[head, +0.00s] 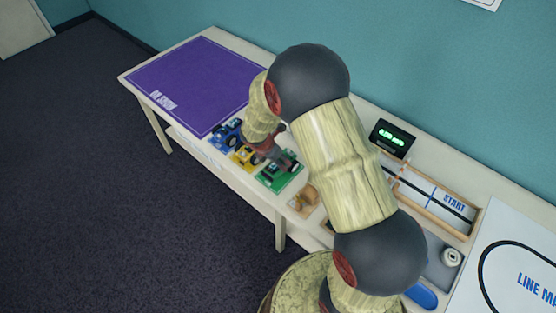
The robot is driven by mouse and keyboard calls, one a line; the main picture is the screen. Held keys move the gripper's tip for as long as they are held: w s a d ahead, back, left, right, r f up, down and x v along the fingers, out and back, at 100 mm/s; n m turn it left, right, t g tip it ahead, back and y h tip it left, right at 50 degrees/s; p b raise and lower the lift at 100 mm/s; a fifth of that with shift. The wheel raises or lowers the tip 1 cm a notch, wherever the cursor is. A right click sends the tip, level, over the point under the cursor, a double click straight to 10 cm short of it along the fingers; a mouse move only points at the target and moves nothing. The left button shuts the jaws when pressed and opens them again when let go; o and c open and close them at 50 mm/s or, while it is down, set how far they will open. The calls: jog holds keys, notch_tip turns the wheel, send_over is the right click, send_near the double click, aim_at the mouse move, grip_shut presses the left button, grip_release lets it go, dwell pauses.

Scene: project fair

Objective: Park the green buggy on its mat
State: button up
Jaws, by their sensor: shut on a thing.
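The green buggy (284,164) has dark wheels and sits at or just above the green mat (269,181), near the table's front edge. My gripper (277,155) reaches down from the back left and is shut on the green buggy. My arm and gripper hide part of the buggy and the mat's back side. I cannot tell whether the wheels touch the mat.
A yellow buggy (242,154) and a blue buggy (229,131) stand left of it. A wooden piece (304,197) lies to the right. A purple mat (190,80) covers the table's (134,82) left end. A display (391,138) and a track (430,193) stand at the right.

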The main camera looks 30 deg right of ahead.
jog(key=shift+f, duration=0.85)
jog(key=shift+c, duration=0.2)
dwell(1.5)
jog(key=shift+o, duration=0.2)
jog(key=o, duration=1.3)
jog(key=v, duration=1.2)
